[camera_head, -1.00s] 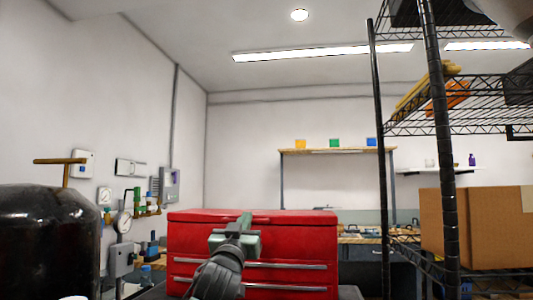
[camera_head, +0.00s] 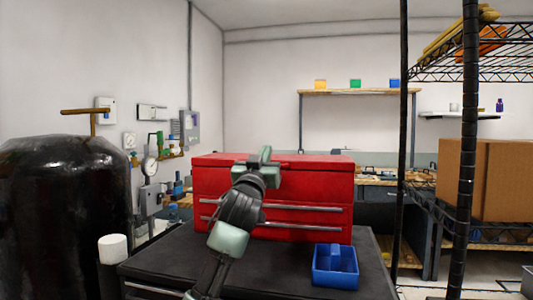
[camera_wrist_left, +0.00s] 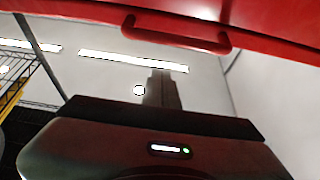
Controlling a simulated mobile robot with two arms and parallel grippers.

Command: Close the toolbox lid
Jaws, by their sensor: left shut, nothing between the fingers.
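The red toolbox (camera_head: 325,195) stands on a black-topped cart. Its lid (camera_head: 318,162) looks flat across the top of the box, with no raised panel showing; I cannot tell whether a thin gap is left. My left gripper (camera_head: 265,157) is shut and empty, pointing up at the toolbox's front top edge, left of its middle. In the left wrist view the shut fingers (camera_wrist_left: 162,88) point away from the camera, and a red edge with a red handle (camera_wrist_left: 175,36) crosses the top. Contact between fingers and lid cannot be told. My right gripper is out of view.
A blue bin (camera_head: 335,278) sits on the cart top (camera_head: 285,262) in front of the toolbox. A white cylinder (camera_head: 113,248) and a dark tank (camera_head: 65,215) are at left. A wire shelf with a cardboard box (camera_head: 495,180) stands at right.

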